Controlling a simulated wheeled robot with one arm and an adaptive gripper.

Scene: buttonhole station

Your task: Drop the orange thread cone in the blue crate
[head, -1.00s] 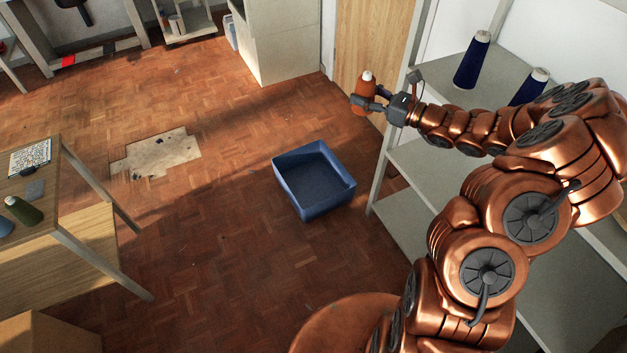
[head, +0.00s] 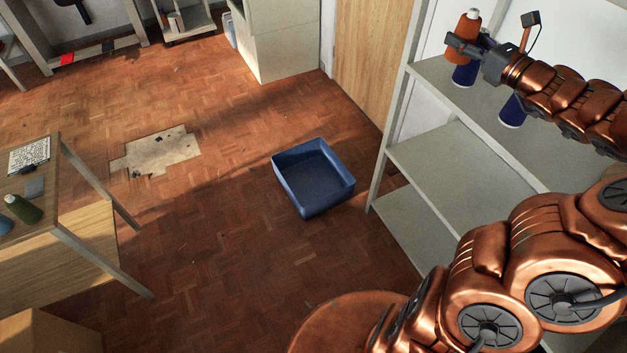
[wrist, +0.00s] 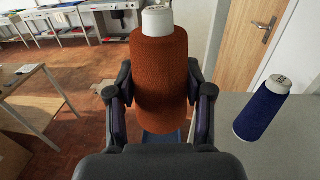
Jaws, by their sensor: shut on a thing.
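The orange thread cone (head: 466,34) has a white tip and is held upright in my gripper (head: 464,46). In the wrist view the cone (wrist: 160,75) stands between the two dark fingers, and my gripper (wrist: 160,100) is shut on it. In the head view the gripper and cone appear at the upper right, in front of the shelf unit. The blue crate (head: 316,203) sits on the floor left of the shelf unit, well below and apart from the gripper; its visible inside looks empty. In the wrist view a bit of blue shows behind the cone's base.
A grey shelf unit (head: 440,158) stands at the right. Two blue cones, one of them (wrist: 262,108) clear in the wrist view, stand on its top shelf near my gripper. A wooden table (head: 75,245) with a green cone (head: 24,208) is at the left. Floor around the crate is clear.

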